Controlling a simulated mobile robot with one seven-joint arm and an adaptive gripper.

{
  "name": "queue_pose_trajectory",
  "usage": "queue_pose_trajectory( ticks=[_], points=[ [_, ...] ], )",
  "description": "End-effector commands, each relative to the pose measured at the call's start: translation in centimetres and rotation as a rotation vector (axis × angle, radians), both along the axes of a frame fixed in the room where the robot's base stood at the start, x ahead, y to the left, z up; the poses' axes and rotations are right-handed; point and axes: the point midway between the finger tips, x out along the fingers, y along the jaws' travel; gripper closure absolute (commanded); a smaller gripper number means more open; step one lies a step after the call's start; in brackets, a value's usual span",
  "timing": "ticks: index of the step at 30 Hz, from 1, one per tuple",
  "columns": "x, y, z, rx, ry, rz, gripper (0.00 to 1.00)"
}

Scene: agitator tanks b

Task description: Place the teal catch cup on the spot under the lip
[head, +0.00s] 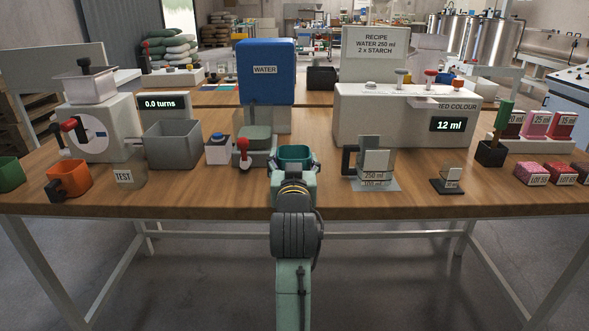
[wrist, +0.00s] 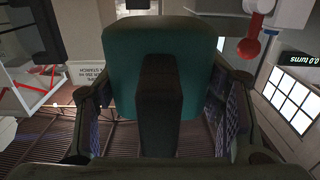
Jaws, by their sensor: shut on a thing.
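The teal catch cup (head: 296,152) is between the fingers of my gripper (head: 294,165), near the middle of the wooden table. In the wrist view the teal cup (wrist: 160,50) fills the centre, with a dark upright handle-like part in front of it. The fingers of my gripper (wrist: 160,112) press on both sides of it. The cup is just right of the water dispenser's base. Whether it touches the table cannot be told. The spot under the lip cannot be made out; my arm and the cup cover part of the table.
The blue WATER tank (head: 265,70) stands behind the cup, with a red-handled tap (head: 243,150) left of it. A clear jug (head: 375,165) stands to the right.

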Motion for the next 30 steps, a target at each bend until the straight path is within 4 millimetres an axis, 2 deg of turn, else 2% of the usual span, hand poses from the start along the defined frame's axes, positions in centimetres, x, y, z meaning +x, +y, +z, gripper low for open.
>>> queue_pose_trajectory(
  ticks=[2,3,5,24,25,30],
  points=[
    [1.3,-0.2,-0.2,0.000,0.003,-0.001,0.67],
    [1.0,-0.2,-1.4,0.000,0.008,-0.001,0.67],
    [1.0,-0.2,-2.4,0.000,0.007,-0.001,0.67],
    [0.9,-0.2,-3.9,0.000,0.001,0.000,0.67],
    [0.9,-0.2,-3.8,0.000,0.001,0.000,0.36],
    [0.9,-0.2,-3.8,0.000,0.001,0.000,0.25]
  ],
)
